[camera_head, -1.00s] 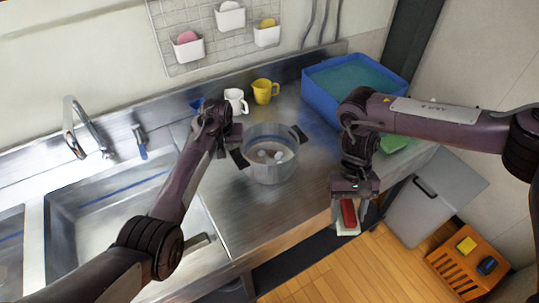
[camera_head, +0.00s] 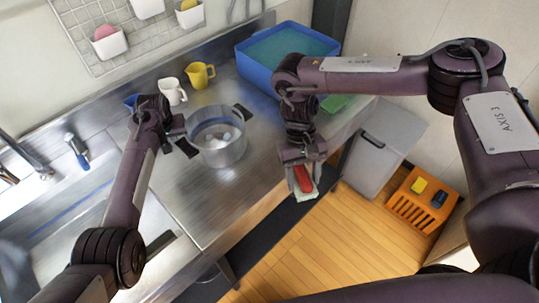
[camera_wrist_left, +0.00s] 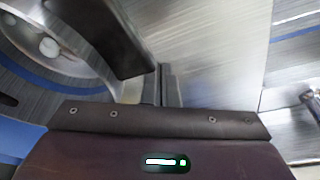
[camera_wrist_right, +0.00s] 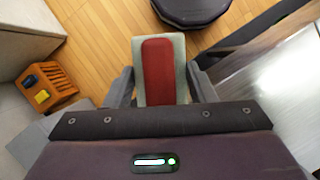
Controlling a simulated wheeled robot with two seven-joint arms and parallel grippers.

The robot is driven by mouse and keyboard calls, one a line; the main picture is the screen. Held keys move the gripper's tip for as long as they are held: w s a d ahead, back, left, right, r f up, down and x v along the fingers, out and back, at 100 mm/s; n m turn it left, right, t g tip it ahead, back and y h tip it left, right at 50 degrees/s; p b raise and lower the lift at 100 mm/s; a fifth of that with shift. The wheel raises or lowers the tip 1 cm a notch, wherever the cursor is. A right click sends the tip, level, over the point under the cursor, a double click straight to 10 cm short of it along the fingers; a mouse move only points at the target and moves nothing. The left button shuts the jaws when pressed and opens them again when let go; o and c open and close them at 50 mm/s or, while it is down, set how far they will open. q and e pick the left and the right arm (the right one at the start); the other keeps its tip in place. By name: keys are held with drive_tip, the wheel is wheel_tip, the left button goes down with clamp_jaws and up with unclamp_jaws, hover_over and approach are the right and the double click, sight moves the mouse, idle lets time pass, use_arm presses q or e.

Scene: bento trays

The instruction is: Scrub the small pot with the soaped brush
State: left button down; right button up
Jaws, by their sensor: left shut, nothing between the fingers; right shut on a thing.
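The small steel pot (camera_head: 222,157) stands on the steel counter, with dark handles and several pale round spots inside. It also shows at the upper left of the left wrist view (camera_wrist_left: 88,62). My left gripper (camera_head: 184,141) is shut and empty at the pot's left handle (camera_wrist_left: 105,35); I cannot tell whether they touch. My right gripper (camera_head: 303,178) is shut on the brush (camera_head: 302,181), a pale block with a red top, in front of the counter edge, right of the pot. The brush shows clearly in the right wrist view (camera_wrist_right: 158,75). Its bristles are hidden.
A white mug (camera_head: 172,92) and yellow mug (camera_head: 200,75) stand behind the pot. A blue basin (camera_head: 258,78) and a green sponge (camera_head: 335,103) are at the back right. The sink (camera_head: 75,215) is at left. An orange crate (camera_head: 425,205) sits on the floor.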

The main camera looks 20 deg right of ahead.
drive_tip(key=w+a+r+n+t+h, duration=0.25)
drive_tip(key=w+a+n, duration=0.35)
drive_tip(key=w+n, duration=0.4)
drive_tip(key=w+a+r+n+t+h, duration=0.2)
drive_tip(key=w+a+r+n+t, duration=0.15)
drive_tip(key=w+a+n, duration=0.6)
drive_tip(key=n+t+y, duration=0.2)
drive_tip(key=n+y, duration=0.6)
drive_tip(key=n, duration=1.7)
approach(215, 138)
drive_tip(key=s+a+r, duration=0.2)
drive_tip(key=a+r, duration=0.1)
drive_tip(key=shift+n, duration=0.25)
drive_tip(key=shift+s+a+f, duration=0.1)
drive_tip(key=shift+s+f, duration=0.05)
drive_tip(key=shift+f, duration=1.35)
drive_tip(key=shift+s+f, duration=0.1)
drive_tip(key=shift+f, duration=1.4)
drive_tip(key=shift+f, duration=0.1)
